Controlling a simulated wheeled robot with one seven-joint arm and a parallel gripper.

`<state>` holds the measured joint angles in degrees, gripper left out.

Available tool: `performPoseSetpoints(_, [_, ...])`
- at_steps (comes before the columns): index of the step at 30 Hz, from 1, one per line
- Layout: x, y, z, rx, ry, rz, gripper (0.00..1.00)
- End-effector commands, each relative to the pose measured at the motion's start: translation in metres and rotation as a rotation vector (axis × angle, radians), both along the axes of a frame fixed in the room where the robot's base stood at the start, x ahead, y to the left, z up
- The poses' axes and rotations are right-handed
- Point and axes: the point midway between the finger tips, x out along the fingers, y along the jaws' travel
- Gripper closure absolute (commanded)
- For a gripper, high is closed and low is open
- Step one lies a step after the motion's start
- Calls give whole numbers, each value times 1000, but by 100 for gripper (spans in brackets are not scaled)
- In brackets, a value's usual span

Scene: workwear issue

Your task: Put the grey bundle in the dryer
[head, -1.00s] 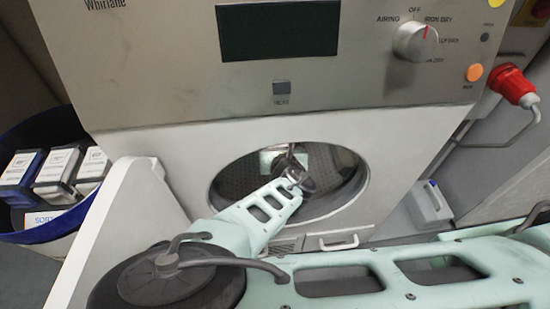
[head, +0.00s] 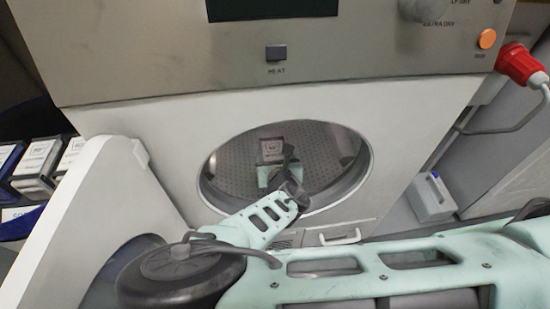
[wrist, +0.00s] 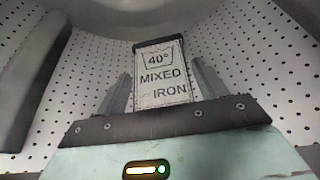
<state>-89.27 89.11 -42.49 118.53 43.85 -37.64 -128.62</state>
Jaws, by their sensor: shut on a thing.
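The grey bundle (head: 271,150) is inside the drum of the dryer (head: 330,111), seen through the round opening. In the wrist view the bundle (wrist: 162,75) shows a pale label reading "40° MIXED IRON" with a dark top edge. My gripper (wrist: 162,90) is shut on it, one finger on each side. In the head view my gripper (head: 270,168) is within the opening, partly hidden by my wrist. The bundle appears held off the drum wall; its underside is hidden. The dryer door (head: 75,225) stands open at the left.
The perforated drum wall (wrist: 250,45) surrounds my gripper, with a grey drum rib (wrist: 32,85) close on the left. The opening's rim (head: 366,175) is near my arm. A blue tub with labelled packs (head: 38,160) stands at far left. A red plug (head: 522,66) is at right.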

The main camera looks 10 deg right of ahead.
Motion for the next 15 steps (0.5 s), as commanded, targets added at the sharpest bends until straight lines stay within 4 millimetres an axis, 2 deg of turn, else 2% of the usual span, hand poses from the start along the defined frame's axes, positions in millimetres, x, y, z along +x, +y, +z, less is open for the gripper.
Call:
performPoseSetpoints(14, [0,0,-11,0,-1,0,60])
performPoseSetpoints(15, [0,0,-12,0,0,0,27])
